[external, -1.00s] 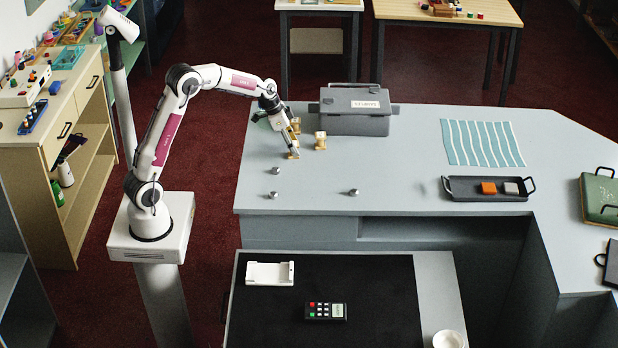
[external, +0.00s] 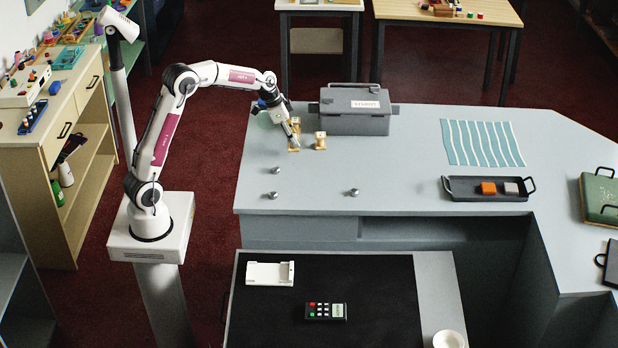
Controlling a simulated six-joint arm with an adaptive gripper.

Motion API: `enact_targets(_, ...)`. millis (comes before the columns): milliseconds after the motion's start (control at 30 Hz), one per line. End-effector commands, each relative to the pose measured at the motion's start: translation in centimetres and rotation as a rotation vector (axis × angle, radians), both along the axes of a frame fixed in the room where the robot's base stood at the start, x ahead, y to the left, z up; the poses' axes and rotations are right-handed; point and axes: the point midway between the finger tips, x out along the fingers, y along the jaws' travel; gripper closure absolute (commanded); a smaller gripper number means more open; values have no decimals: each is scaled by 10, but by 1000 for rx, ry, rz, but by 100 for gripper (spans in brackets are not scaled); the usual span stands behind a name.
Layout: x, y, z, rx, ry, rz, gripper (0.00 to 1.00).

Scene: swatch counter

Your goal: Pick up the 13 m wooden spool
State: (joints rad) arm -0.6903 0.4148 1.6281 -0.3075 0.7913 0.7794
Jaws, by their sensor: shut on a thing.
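My gripper (external: 296,142) is at the counter's left back part, pointing down. It is shut on a small wooden spool (external: 293,149), partly hidden by the fingers. I cannot tell whether this spool is clear of the counter. A second wooden spool (external: 320,141) stands just to the right, apart from the gripper. A third (external: 296,122) shows behind, partly covered by my gripper. The length markings are too small to read, so I cannot tell which is 13 m.
A grey lidded box (external: 354,110) stands close behind the spools. Several small metal knobs (external: 354,192) are on the counter (external: 400,160) in front. A dark tray (external: 460,190) with orange and grey blocks and a striped teal cloth (external: 482,143) lie right. The counter's middle is clear.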

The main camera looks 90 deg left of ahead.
Motion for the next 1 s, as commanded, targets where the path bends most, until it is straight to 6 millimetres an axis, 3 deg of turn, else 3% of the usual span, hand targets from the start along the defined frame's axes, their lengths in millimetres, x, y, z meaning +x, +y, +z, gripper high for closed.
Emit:
enact_targets(200,1,0,34,3,-3,0,93)
enact_targets(433,0,0,60,3,-2,0,93)
enact_targets(1000,0,0,68,2,-2,1,93)
